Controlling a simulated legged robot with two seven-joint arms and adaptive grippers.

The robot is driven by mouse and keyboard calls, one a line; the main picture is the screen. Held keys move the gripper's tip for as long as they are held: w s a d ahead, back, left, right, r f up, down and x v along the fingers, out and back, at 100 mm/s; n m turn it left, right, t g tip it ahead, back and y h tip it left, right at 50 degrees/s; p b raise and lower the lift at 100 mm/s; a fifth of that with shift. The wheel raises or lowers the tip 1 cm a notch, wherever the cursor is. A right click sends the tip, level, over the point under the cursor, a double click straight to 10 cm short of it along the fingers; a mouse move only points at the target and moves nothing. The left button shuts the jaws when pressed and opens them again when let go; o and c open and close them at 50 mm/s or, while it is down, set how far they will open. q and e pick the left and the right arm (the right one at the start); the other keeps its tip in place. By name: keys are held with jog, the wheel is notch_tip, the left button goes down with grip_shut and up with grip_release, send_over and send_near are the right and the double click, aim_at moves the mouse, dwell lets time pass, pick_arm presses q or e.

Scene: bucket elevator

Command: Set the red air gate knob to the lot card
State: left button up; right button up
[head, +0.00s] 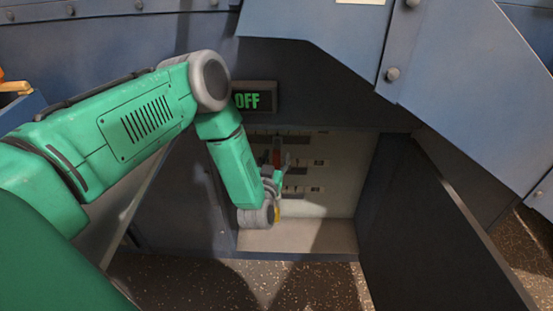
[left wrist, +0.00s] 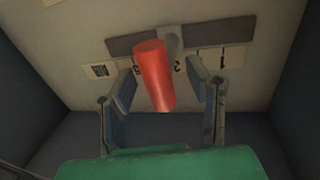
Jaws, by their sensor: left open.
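The red knob (left wrist: 153,76) is a plain cylinder standing out from a dark slot strip (left wrist: 125,45) on the pale panel. It also shows small in the head view (head: 276,158), partly behind my gripper. My left gripper (head: 274,176) is open in front of the panel. In the left wrist view its fingers stand on either side of the knob, with visible gaps. A scale with numerals runs below the strip, seen upside down; the knob hides part of it. I cannot make out a lot card for certain. My right gripper is not in view.
The panel (head: 340,160) sits in a recess, with more dark strips and small labels. A dark door (head: 430,235) stands open at right. A green "OFF" display (head: 254,97) is above. A small label (left wrist: 100,71) is left of the knob. Sloping blue metal (head: 470,90) overhangs at upper right.

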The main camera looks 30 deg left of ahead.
pick_arm(q)
jog(key=shift+a, duration=0.1)
grip_shut()
jog(key=s+a, duration=0.1)
jog(key=s+a+p, duration=0.1)
jog(key=a, duration=0.1)
jog(key=shift+f, duration=0.1)
grip_release()
jog(key=shift+d, duration=0.1)
jog(key=v, duration=1.2)
jog(key=shift+w, duration=0.1)
